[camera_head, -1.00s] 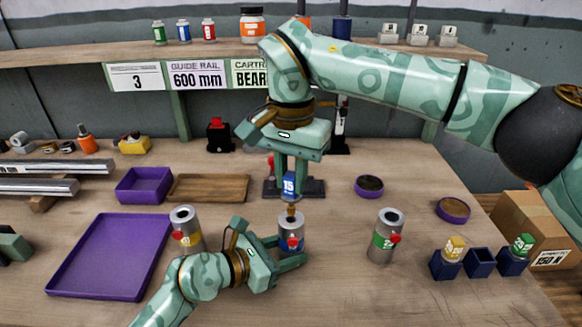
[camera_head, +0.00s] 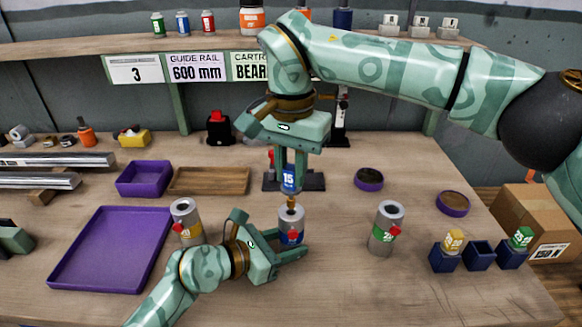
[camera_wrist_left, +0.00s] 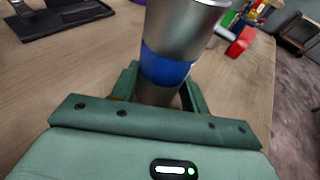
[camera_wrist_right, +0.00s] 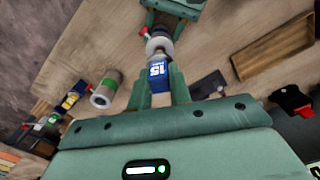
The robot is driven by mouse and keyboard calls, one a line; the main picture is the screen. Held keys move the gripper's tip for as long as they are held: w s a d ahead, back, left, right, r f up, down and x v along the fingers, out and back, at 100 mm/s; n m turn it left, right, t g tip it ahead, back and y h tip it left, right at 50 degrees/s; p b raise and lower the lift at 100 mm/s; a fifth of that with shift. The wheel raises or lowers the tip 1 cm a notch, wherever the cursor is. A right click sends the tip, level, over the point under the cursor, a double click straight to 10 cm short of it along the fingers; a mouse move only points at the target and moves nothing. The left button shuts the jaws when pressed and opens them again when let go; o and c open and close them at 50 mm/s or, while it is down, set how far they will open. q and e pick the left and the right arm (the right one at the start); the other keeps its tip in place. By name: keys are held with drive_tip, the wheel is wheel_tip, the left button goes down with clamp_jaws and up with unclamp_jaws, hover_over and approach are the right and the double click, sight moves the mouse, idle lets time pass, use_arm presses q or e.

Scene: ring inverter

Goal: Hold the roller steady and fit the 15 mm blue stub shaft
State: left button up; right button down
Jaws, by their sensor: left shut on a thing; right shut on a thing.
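The blue-banded roller (camera_head: 291,222) stands upright on the bench, a grey cylinder with a bore in its top. My left gripper (camera_head: 290,250) is shut around its lower part; the left wrist view shows the blue band (camera_wrist_left: 166,68) between the fingers. My right gripper (camera_head: 288,172) is shut on the blue stub shaft marked 15 (camera_head: 289,180), pointing down. Its brass tip is at the roller's top, over the bore; I cannot tell whether it has entered. In the right wrist view the blue shaft (camera_wrist_right: 158,72) is between the fingers, in line with the roller.
A yellow-banded roller (camera_head: 186,222) stands left and a green-banded roller (camera_head: 386,228) right. Navy holders (camera_head: 479,256) at right carry yellow and green stubs; the middle one is empty. A purple tray (camera_head: 112,250) lies at left. A black stand (camera_head: 318,182) is behind.

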sight(291, 190)
drive_tip(key=shift+f, duration=2.65)
drive_tip(key=c, duration=1.2)
unclamp_jaws()
wheel_tip(291, 190, up, 12)
use_arm(q)
drive_tip(key=o, duration=0.8)
drive_tip(key=shift+o, duration=0.2)
